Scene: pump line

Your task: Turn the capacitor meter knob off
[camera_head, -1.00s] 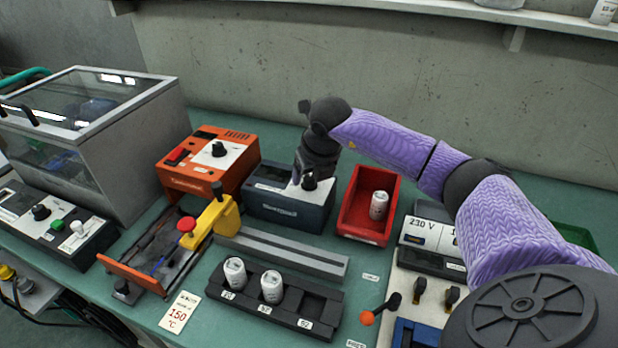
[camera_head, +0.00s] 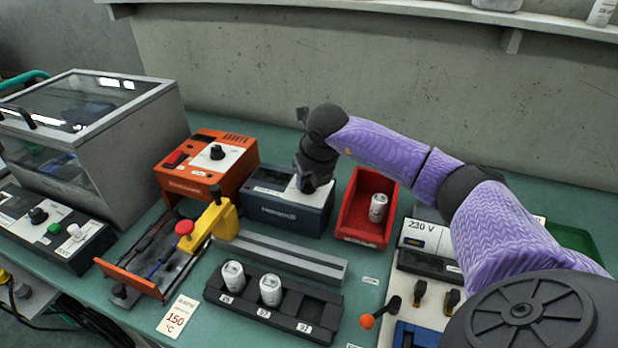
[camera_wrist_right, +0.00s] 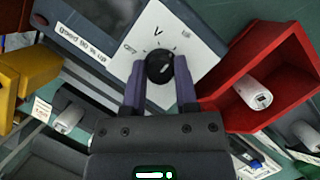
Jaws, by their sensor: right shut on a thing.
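The capacitor meter (camera_head: 282,212) is a dark blue-grey box with a light panel at its right end, at the back middle of the bench. Its round black knob (camera_wrist_right: 160,70) shows in the right wrist view, with printed marks around it and a light pointer line slanting to the upper right. My right gripper (camera_wrist_right: 160,62) has a finger on each side of the knob and is shut on it. In the head view my right gripper (camera_head: 314,183) reaches down over the panel and hides the knob. My left gripper is not in view.
A red bin (camera_head: 349,225) holding a white can (camera_head: 377,208) stands close to the right of the meter. An orange unit (camera_head: 205,168) stands to its left. A grey rail (camera_head: 285,255) and a black holder (camera_head: 312,309) with white cans lie in front.

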